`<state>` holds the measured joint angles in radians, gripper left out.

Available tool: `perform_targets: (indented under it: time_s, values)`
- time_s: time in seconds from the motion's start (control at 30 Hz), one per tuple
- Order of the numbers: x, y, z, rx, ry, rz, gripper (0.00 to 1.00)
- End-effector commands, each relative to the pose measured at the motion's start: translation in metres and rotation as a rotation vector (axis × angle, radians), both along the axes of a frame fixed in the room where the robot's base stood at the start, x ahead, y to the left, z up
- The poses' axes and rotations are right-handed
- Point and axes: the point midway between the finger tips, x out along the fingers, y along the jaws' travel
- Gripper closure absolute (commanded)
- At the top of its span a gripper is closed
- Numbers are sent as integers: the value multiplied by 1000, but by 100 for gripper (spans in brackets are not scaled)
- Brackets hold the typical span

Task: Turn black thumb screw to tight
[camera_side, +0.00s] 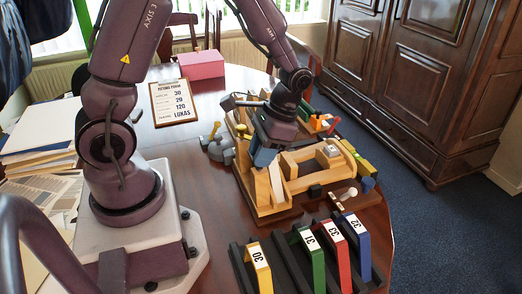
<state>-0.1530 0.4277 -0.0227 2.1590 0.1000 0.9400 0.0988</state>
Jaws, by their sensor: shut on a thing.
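My gripper (267,150) points down over the left part of the wooden fixture (265,205), low and close to its wood. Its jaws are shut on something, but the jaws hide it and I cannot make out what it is. A blue-grey face shows at the lower end of the gripper. I cannot pick out the black thumb screw for certain, nor tell how tight it is. A small black piece (315,191) sits at the front of the fixture, apart from my gripper.
A rack (290,267) with yellow, green, red and blue numbered pieces stands in front. A grey part with a brass-coloured knob (217,145) is left of the fixture. A clipboard (175,103) and a pink box (201,65) lie behind.

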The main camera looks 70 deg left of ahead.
Motion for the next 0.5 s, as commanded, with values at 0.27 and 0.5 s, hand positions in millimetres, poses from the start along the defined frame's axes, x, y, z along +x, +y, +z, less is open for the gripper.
perform_targets:
  time_s: [0.27, 0.5]
  values:
    - [0, -1, 1, 3, -3, -266, 97]
    - [0, -3, 1, 4, -2, -477, 97]
